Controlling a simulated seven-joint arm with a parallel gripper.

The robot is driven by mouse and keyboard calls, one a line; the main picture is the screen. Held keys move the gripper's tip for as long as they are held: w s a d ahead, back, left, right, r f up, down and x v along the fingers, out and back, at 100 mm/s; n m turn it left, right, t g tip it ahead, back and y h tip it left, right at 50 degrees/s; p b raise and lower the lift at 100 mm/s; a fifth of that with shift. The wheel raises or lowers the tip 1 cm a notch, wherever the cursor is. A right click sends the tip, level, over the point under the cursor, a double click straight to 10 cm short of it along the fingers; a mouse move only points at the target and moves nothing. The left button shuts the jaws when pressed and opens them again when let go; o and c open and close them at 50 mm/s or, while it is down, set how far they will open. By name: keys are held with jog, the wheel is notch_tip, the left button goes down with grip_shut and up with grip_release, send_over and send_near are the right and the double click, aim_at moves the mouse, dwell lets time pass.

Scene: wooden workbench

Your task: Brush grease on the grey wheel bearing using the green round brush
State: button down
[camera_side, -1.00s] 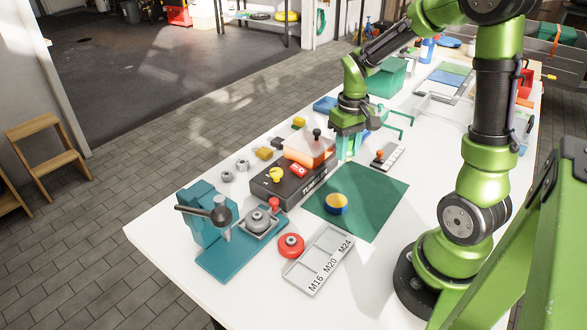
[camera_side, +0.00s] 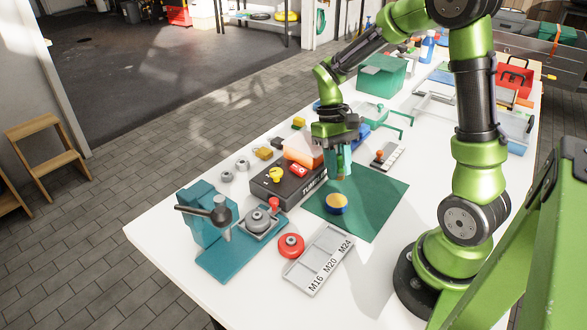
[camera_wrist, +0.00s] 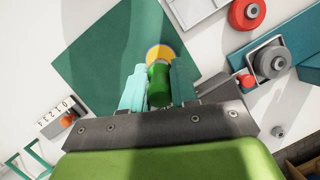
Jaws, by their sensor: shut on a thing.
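My gripper (camera_side: 338,165) is shut on the green round brush, which points down between the teal fingers in the wrist view (camera_wrist: 159,84). The gripper is above the green mat, just behind and above a round pot with yellow contents and a blue rim (camera_side: 336,203). In the wrist view the brush overlaps the pot (camera_wrist: 165,50); I cannot tell whether they touch. The brush's tip is hidden.
A dark box (camera_side: 285,188) with red, yellow and orange items stands left of the gripper. A red round part (camera_side: 291,246) and a grey labelled tray (camera_side: 318,261) lie in front. The teal press (camera_side: 203,215) rises beside the bearing. The mat's right part (camera_side: 385,190) is clear.

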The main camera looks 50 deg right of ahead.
aim_at(337, 201)
jog(key=shift+f, duration=2.7)
jog(key=shift+f, duration=0.7)
jog(key=shift+r, duration=3.6)
